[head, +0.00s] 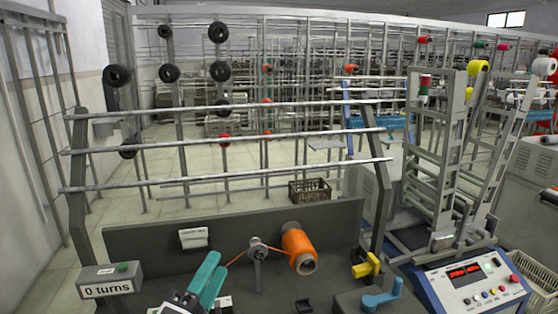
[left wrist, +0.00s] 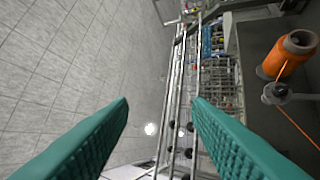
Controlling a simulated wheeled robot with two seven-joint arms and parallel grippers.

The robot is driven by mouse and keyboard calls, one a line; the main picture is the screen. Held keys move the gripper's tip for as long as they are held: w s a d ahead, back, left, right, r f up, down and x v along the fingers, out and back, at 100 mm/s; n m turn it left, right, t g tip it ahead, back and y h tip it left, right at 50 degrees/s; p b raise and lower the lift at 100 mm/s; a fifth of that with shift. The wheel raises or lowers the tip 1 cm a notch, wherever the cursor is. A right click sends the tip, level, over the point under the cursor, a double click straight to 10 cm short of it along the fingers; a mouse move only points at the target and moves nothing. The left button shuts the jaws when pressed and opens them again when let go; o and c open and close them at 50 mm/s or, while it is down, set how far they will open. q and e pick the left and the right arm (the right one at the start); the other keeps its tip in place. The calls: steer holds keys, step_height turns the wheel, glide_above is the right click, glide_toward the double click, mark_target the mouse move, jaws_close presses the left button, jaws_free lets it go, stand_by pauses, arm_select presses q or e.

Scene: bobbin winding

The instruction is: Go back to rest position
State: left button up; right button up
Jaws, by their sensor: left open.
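My left gripper (head: 208,281) is low in the head view, left of the grey metal guide and the orange bobbin. Its two teal fingers also show in the left wrist view (left wrist: 160,110), wide apart with nothing between them. The orange bobbin (head: 298,248) sits on the dark bench. It also shows at the right of the left wrist view (left wrist: 292,52). An orange thread runs from it by the metal guide (head: 258,249) toward the lower left. My right gripper is not in view.
A box reading "0 turns" (head: 108,284) stands at the front left. A yellow clamp (head: 367,265), a blue crank handle (head: 383,295) and a control panel (head: 474,281) are on the right. A rack of horizontal bars (head: 225,143) rises behind the bench.

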arm_select(q)
steer(key=s+a+f+n+g+y, duration=0.2)
steer(key=a+f+n+g+y, duration=0.2)
steer(key=f+n, duration=0.4)
steer(key=s+a+f+n+g+y, duration=0.35)
steer(key=f+n, duration=0.25)
steer(key=f, duration=0.3)
steer(key=s+a+f+n+g, duration=0.1)
steer(key=s+f+n+g, duration=0.35)
steer(key=s+f, duration=0.35)
steer(key=s+a+f+n+g, duration=0.1)
steer(key=s+f+n+g, duration=0.3)
steer(key=s, duration=0.6)
step_height(320, 180, down, 30)
steer(key=r+m+g+b, duration=0.1)
steer(key=m+g+b, duration=0.1)
steer(key=g+b, duration=0.1)
steer(key=s+a+f+g+b, duration=0.1)
steer(key=s+a+f+b, duration=0.1)
steer(key=s+f, duration=1.5)
step_height(320, 180, down, 4)
steer(key=shift+s+a+r+b, duration=0.2)
steer(key=shift+s+a+b, duration=0.15)
steer(key=shift+b, duration=0.3)
